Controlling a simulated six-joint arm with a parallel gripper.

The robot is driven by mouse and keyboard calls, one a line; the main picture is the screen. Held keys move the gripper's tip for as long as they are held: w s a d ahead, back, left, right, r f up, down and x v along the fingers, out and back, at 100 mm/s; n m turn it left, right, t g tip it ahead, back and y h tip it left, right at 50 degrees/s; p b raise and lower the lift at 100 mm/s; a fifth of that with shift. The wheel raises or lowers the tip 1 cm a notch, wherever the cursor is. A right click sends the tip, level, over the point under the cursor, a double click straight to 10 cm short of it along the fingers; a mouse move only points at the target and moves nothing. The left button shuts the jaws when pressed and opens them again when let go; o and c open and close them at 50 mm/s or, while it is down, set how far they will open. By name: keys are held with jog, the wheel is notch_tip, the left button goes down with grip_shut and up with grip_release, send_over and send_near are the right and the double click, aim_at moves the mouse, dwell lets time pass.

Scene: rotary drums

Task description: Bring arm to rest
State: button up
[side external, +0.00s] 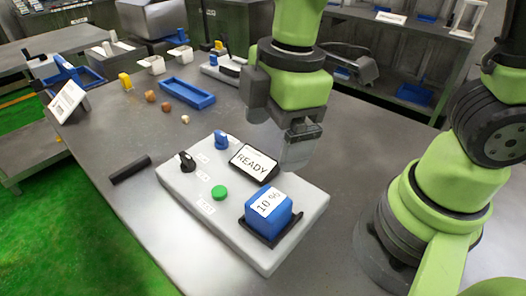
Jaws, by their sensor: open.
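My gripper (299,146) hangs from the green arm above the right back part of a white control panel (245,241), pointing down. It is open and nothing shows between its fingers. It appears apart from the panel, though the height is hard to judge. The panel carries a display reading READY (253,164), a green button (219,192), a black knob (187,161) and a blue knob (221,140). A blue block labelled 10 % (268,207) sits in a black holder at the panel's front right.
A black bar (130,169) lies left of the panel. A blue tray (187,93), several small brown pieces (166,107) and a yellow piece (126,81) lie farther back. A white tilted sign (68,102) stands at the left edge. Bare grey table shows right of the panel.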

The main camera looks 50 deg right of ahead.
jog(key=s+d+r+m+t, duration=0.3)
jog(key=d+r+m, duration=0.1)
jog(key=m, duration=0.4)
jog(key=s+d+r+m+t+y, duration=0.1)
jog(key=s+d+r+m+t, duration=0.2)
jog(key=r+m, duration=0.4)
jog(key=d+m, duration=0.1)
jog(key=m, duration=0.1)
jog(key=shift+s+d+m, duration=0.3)
jog(key=shift+d, duration=0.1)
jog(key=shift+c, duration=0.2)
